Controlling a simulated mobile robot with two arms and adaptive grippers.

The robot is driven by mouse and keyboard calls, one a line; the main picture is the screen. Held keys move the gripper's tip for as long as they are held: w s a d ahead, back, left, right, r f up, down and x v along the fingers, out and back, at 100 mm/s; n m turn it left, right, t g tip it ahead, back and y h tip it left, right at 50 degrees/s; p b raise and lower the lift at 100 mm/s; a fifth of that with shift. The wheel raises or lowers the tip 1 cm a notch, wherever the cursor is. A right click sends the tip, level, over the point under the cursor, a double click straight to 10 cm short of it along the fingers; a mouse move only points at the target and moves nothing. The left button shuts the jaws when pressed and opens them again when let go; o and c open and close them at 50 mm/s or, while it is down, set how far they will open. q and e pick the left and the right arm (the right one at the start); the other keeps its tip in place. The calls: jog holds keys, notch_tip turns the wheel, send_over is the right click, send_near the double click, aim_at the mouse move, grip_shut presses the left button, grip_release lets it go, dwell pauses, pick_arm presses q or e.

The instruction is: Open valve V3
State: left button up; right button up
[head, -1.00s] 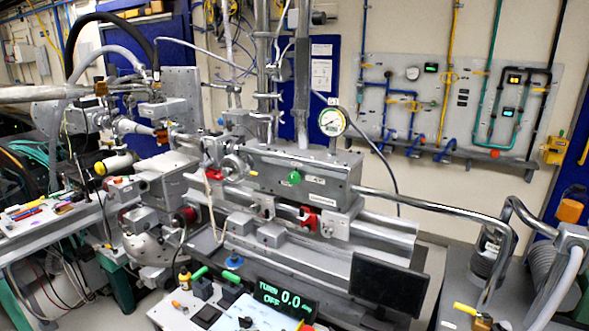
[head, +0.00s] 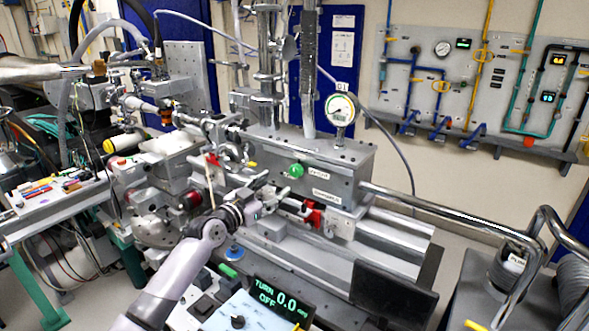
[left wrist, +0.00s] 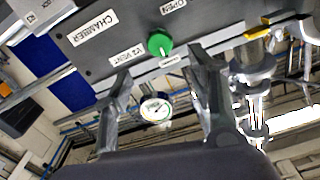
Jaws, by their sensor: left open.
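My left gripper (head: 272,189) is open and empty in front of the grey chamber box (head: 335,187). A round green knob (head: 295,170) sits on the box's front, just beyond the fingers. In the left wrist view the green knob (left wrist: 160,43) shows above and between the spread fingertips (left wrist: 160,62), with no visible contact. Labels there read "CHAMBER", "V2 VENT" and "OPEN". A yellow-handled fitting (left wrist: 257,33) is right of the fingers. I cannot read a V3 label, so I cannot tell which valve is V3. My right gripper is not in view.
A dial gauge (head: 341,110) stands on the box. A display (head: 276,304) reads "TURN 0.0 deg OFF". Red clamps (head: 312,216), rails and a dark monitor (head: 392,294) crowd the area below. A bent metal pipe (head: 440,215) runs right. A piping panel (head: 480,85) hangs behind.

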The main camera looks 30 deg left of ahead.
aim_at(294, 173)
pick_arm(q)
jog(key=w, duration=0.5)
jog(key=shift+w+d, duration=0.35)
jog(key=w, duration=0.3)
jog(key=shift+w+d+f, duration=0.1)
jog(key=shift+w+d, duration=0.1)
jog(key=shift+d, duration=0.05)
jog(key=shift+w+d, duration=0.1)
jog(key=shift+w, duration=0.55)
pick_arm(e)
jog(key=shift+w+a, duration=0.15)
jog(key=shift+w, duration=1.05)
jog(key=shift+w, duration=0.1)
pick_arm(q)
jog(key=c, duration=1.2)
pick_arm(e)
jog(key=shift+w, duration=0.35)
